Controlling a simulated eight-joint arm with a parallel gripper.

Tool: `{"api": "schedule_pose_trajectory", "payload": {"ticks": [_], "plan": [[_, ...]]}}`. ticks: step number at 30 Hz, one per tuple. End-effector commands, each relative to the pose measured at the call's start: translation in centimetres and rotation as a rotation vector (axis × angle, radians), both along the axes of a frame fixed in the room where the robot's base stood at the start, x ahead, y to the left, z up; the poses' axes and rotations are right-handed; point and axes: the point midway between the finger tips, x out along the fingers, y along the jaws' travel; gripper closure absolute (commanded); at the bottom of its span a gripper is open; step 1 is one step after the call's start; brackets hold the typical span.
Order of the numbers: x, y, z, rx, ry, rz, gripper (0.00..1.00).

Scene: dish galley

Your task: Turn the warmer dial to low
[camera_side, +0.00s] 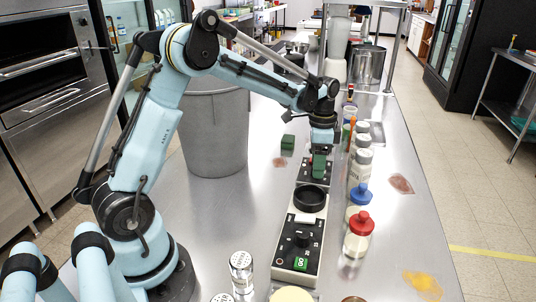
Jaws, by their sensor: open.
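A long white unit (281,262) with a black top panel lies along the steel counter in the side view. It carries a black round knob (302,240), a small green display (300,263) and a black ring-shaped plate (310,198). The knob's setting is too small to read. A second black panel (307,178) with small controls sits behind it. The picture does not settle which of them has the warmer dial. My gripper (319,158) is open and points down over this rear panel, well behind the round knob. A green shape shows at its fingertips; contact there is unclear.
A row of bottles and shakers stands close on the right, including a red-capped jar (358,235) and a blue-capped one (358,200). A green block (287,142) and a large grey bin (214,130) are on the left. A glass shaker (241,272) stands front left.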

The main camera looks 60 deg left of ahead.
Motion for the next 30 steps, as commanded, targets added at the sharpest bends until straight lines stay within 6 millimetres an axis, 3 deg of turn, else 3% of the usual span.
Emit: {"api": "schedule_pose_trajectory", "payload": {"ticks": [18,24,30], "plan": [[0.2,0.4,9.8,0.000,0.000,0.000,0.43],[0.3,0.4,11.4,0.000,0.000,0.000,0.43],[0.3,0.4,11.8,0.000,0.000,0.000,0.43]]}}
